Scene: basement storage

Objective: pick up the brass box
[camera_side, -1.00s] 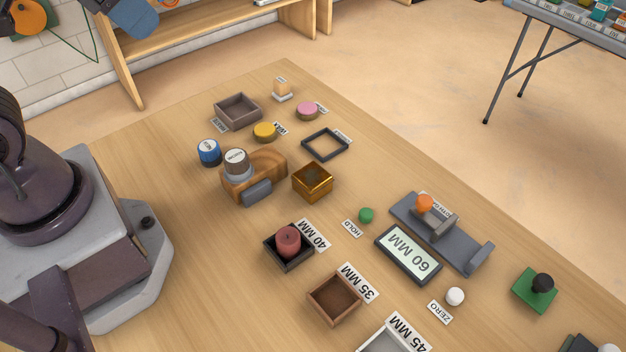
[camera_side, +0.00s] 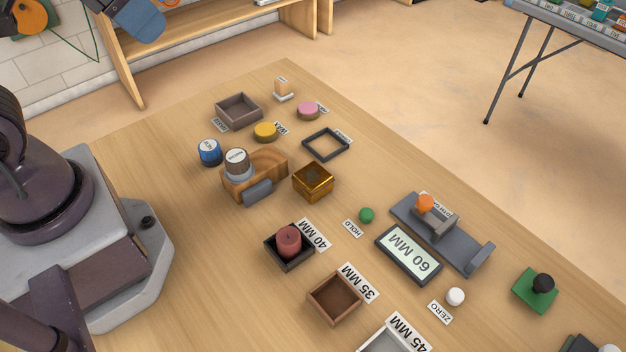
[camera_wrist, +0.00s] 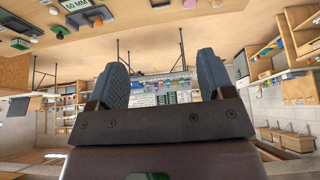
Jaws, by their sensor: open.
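The wrist camera looks out across the room, upside down, with the table at the top edge. The gripper is away from the box.
A 60 MM display (camera_side: 409,254) and grey stand (camera_side: 469,251) lie to the right. Bare table borders the box's lower left.

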